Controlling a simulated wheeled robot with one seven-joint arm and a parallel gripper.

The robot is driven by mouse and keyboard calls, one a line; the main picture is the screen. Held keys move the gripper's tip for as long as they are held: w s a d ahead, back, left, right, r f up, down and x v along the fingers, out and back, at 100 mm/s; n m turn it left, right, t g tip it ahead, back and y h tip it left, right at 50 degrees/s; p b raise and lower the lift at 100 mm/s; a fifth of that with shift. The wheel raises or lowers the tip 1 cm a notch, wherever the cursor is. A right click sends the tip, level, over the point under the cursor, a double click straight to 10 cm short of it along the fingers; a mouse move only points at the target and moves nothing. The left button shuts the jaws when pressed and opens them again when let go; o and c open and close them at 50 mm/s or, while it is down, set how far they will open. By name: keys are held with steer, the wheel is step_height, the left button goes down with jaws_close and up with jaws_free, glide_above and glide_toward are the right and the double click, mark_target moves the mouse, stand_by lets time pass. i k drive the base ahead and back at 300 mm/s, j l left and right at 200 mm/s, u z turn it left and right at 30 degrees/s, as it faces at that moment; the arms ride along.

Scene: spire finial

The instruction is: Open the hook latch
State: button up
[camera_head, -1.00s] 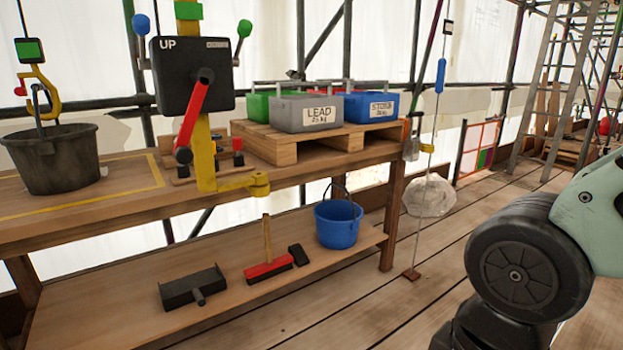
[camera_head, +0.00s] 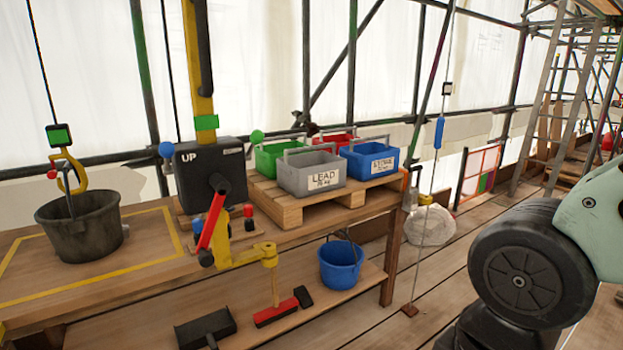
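A yellow hook (camera_head: 79,180) hangs at the left under a green block (camera_head: 59,135) on a dark cable. A small red piece (camera_head: 52,174) sits at the hook's left side; whether it is the latch's end and whether the latch is open is too small to tell. The grey handle of a black bucket (camera_head: 82,235) rises to the hook, and it appears to run through it. The bucket stands on the workbench. My gripper is out of view; only a part of my arm shows at the right, far from the hook.
The bucket stands inside a yellow outline on the workbench (camera_head: 120,275). A black UP box (camera_head: 195,160) with a red lever (camera_head: 212,222) stands right of it. Beyond are a pallet (camera_head: 320,205) and several crates, including a grey LEAD one (camera_head: 311,177). A ladder (camera_head: 556,110) stands at the right.

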mark_target(52, 174)
steer(key=u, duration=1.45)
